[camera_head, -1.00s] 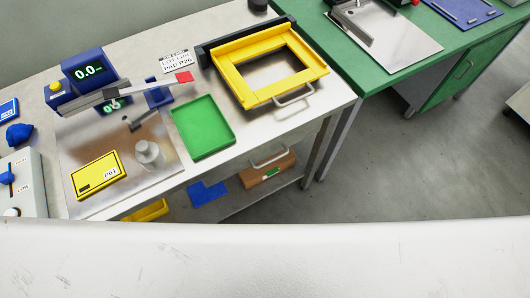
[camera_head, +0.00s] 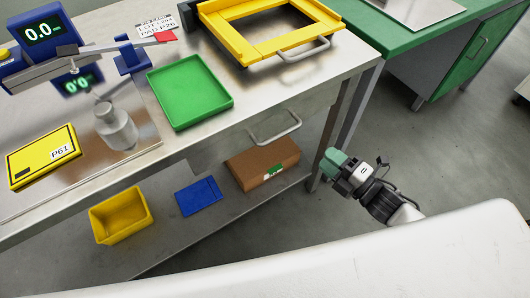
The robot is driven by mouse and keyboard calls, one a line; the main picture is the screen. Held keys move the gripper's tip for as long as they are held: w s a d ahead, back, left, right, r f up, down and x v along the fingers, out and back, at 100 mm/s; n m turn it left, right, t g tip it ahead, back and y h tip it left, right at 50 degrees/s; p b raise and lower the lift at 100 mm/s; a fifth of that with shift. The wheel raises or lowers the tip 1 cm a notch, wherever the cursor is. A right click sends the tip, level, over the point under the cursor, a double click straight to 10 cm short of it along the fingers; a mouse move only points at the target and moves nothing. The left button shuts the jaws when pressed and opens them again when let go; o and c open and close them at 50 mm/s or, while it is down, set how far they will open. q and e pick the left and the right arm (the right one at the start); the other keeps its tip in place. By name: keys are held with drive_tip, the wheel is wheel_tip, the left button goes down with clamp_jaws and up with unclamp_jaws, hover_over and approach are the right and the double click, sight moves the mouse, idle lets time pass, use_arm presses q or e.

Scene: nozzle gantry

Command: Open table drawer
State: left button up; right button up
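The steel table's drawer front (camera_head: 222,152) shows under the tabletop edge in the head view, with a metal bar handle (camera_head: 276,130). It looks closed. My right gripper (camera_head: 333,163) is to the right of the handle and lower in the picture, apart from it. Its greenish fingertips point left, near the table leg, and the gap between them cannot be made out. My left gripper is not in view.
On the tabletop (camera_head: 265,92) are a green tray (camera_head: 188,92), a yellow frame with its own handle (camera_head: 265,32), a weight (camera_head: 116,127) and a scale (camera_head: 45,35). The lower shelf (camera_head: 165,243) holds a yellow bin (camera_head: 121,216), a blue item (camera_head: 199,196) and a brown box (camera_head: 262,163).

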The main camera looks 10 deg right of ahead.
sight(281, 135)
drive_tip(key=w+a+r+n+y, duration=0.1)
drive_tip(key=w+a+r, duration=0.1)
drive_tip(key=a, duration=0.1)
drive_tip(key=w+a+r+n+y, duration=0.1)
drive_tip(key=w+a+r, duration=0.1)
drive_tip(key=a, duration=0.2)
drive_tip(key=w+a+r+n+y+b, duration=0.1)
drive_tip(key=w+a+r+n, duration=0.1)
drive_tip(key=a, duration=0.2)
drive_tip(key=shift+w+a+g+y, duration=0.1)
drive_tip(key=shift+a+g+y, duration=0.1)
drive_tip(key=shift+g+y, duration=0.15)
clamp_jaws()
